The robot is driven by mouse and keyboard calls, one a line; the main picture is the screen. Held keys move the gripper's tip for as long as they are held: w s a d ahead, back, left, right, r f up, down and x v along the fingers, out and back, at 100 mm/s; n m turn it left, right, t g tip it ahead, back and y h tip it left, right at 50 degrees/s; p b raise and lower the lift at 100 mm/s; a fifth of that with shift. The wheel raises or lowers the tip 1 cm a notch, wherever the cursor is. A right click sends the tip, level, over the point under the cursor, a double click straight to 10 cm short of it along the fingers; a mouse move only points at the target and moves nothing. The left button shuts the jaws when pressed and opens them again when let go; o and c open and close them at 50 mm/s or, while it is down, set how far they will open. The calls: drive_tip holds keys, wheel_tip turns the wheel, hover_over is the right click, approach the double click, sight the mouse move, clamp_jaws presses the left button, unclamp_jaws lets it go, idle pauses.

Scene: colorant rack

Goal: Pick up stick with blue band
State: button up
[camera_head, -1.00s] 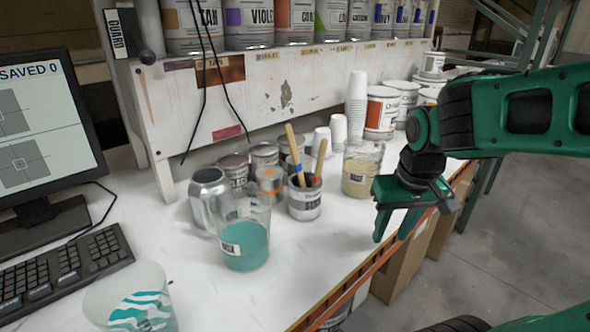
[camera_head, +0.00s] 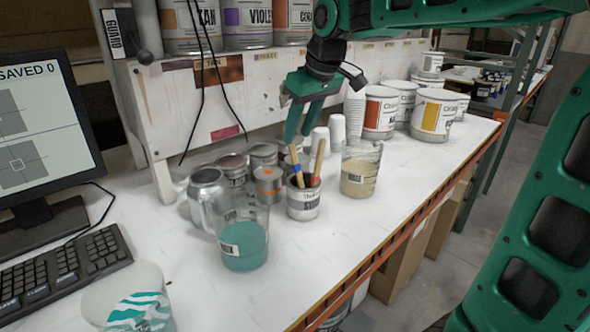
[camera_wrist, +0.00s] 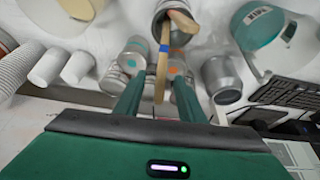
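The stick with the blue band (camera_head: 295,163) stands tilted in a small white-labelled can (camera_head: 303,203). In the wrist view, this stick (camera_wrist: 161,72) shows its blue band near the can's rim (camera_wrist: 158,15), and its upper end lies between the two fingers in the picture. A second wooden stick (camera_head: 319,160), with a red band, leans to the right in the same can. My gripper (camera_head: 299,139) is over the can with its fingers pointing down, close to the stick tops. It also shows in the wrist view (camera_wrist: 157,85), open, with no finger clearly touching the stick.
A beaker of teal liquid (camera_head: 243,242) and a metal mug (camera_head: 203,190) stand left of the can. A beaker of tan liquid (camera_head: 359,172) stands close on the right. Small tins crowd behind, below the shelf (camera_head: 250,90).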

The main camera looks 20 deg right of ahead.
sight(293, 146)
drive_tip(key=x, duration=0.4)
drive_tip(key=shift+f, duration=0.35)
drive_tip(key=shift+x, duration=2.6)
drive_tip(key=shift+w+a+r, duration=0.1)
drive_tip(key=shift+w+a, duration=0.05)
drive_tip(key=shift+a, duration=0.05)
clamp_jaws()
